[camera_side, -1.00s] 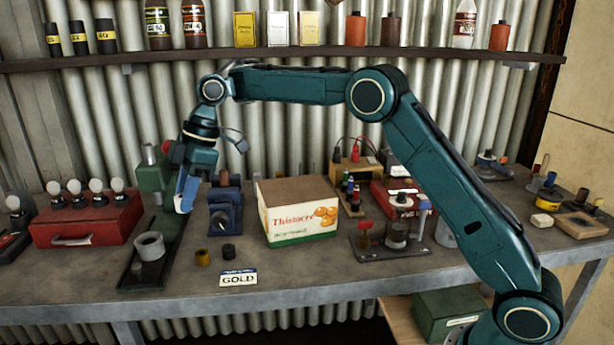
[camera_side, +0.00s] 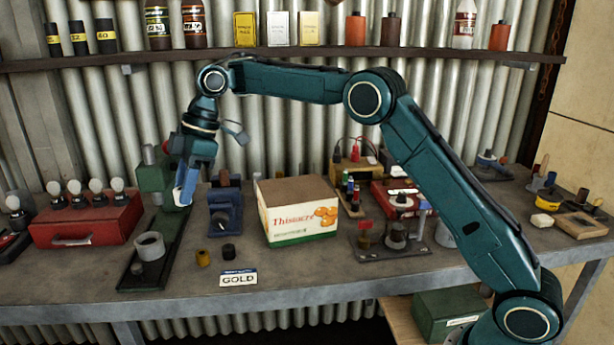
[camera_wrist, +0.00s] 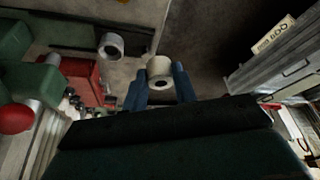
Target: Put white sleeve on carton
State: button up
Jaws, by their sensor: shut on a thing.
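The white sleeve (camera_wrist: 159,70) is a short off-white ring with a dark hole. In the wrist view it sits between the two blue fingers of my gripper (camera_wrist: 160,88), which is shut on it. In the side view my gripper (camera_side: 184,192) hangs above the bench, left of the blue vise, with the sleeve mostly hidden at its fingertips. The carton (camera_side: 297,222) is a box with a brown top, white sides, red lettering and orange fruit. It stands mid-bench to the right of my gripper, well apart from it.
A grey ring (camera_side: 150,246) rests on the green press base. A blue vise (camera_side: 225,216) stands between my gripper and the carton. A red case (camera_side: 86,226) holds several knobs at left. A GOLD sign (camera_side: 238,279) lies in front; the front bench strip is mostly clear.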

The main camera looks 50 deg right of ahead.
jog(key=s+d+r+m+t+h, duration=0.1)
jog(key=d+r+m, duration=0.3)
jog(key=d, duration=0.5)
jog(key=s+d+r+m+t+h, duration=0.1)
jog(key=d+r+m, duration=0.3)
jog(key=d+m, duration=0.4)
jog(key=s+d+r+m+h, duration=0.2)
jog(key=d+m, duration=0.4)
jog(key=d, duration=0.5)
jog(key=shift+s+d+r+t+h, duration=0.25)
jog(key=shift+r+t+h, duration=0.15)
jog(key=shift+r+h, duration=0.6)
jog(key=shift+r, duration=0.1)
send_over(294, 188)
jog(key=s, duration=0.1)
jog(key=f, duration=1.5)
jog(key=shift+s+a+f, duration=0.15)
jog(key=shift+a+f, duration=0.05)
jog(key=shift+f, duration=0.15)
jog(key=shift+f, duration=0.1)
jog(key=shift+f, duration=2)
jog(key=shift+f, duration=0.1)
